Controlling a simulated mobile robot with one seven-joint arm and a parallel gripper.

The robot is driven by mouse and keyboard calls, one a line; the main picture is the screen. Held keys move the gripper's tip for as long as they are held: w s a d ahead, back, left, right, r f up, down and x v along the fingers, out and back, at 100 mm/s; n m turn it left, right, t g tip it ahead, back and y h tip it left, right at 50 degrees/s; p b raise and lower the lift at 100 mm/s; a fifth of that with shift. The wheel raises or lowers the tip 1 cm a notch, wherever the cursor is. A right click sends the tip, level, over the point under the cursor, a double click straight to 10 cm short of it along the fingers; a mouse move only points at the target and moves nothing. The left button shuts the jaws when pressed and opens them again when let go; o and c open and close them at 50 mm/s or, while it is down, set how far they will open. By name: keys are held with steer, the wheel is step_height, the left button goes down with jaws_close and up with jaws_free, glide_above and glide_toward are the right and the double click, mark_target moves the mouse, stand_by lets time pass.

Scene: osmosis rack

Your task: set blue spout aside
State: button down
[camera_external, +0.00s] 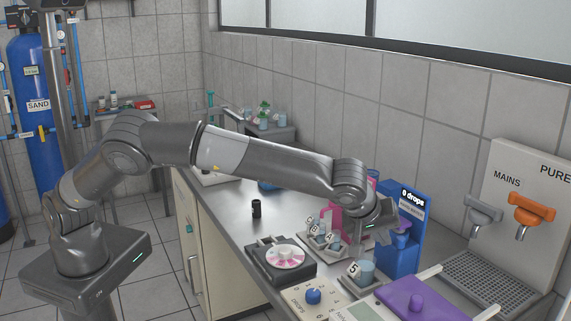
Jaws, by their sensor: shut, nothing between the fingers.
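I cannot pick out a blue spout with certainty. A blue drop-counter unit (408,215) labelled "0 drops" stands on the bench at the right, with a purple part on its front. My gripper (384,234) is low over the bench, just left of and in front of this unit, beside the numbered cups. Its fingers are small and partly hidden by the wrist; it looks shut and empty. A small blue object (268,186) lies farther back on the bench, mostly hidden behind my forearm.
Numbered cups (325,240) and cup 5 (366,272) stand close to my gripper. A dark disc device (280,262), a blue knob (313,297) and a purple lid (416,302) are near the front. Grey (483,211) and orange (531,209) taps are at the right.

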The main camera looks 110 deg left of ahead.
steer(key=shift+s+a, duration=0.1)
steer(key=shift+s+a, duration=0.25)
steer(key=shift+a, duration=0.4)
steer(key=s, duration=0.1)
steer(key=s+d, duration=0.2)
steer(key=s, duration=0.1)
steer(key=shift+r, duration=0.4)
steer(key=v, duration=0.9)
steer(key=shift+w, duration=0.25)
steer(key=shift+d, duration=0.15)
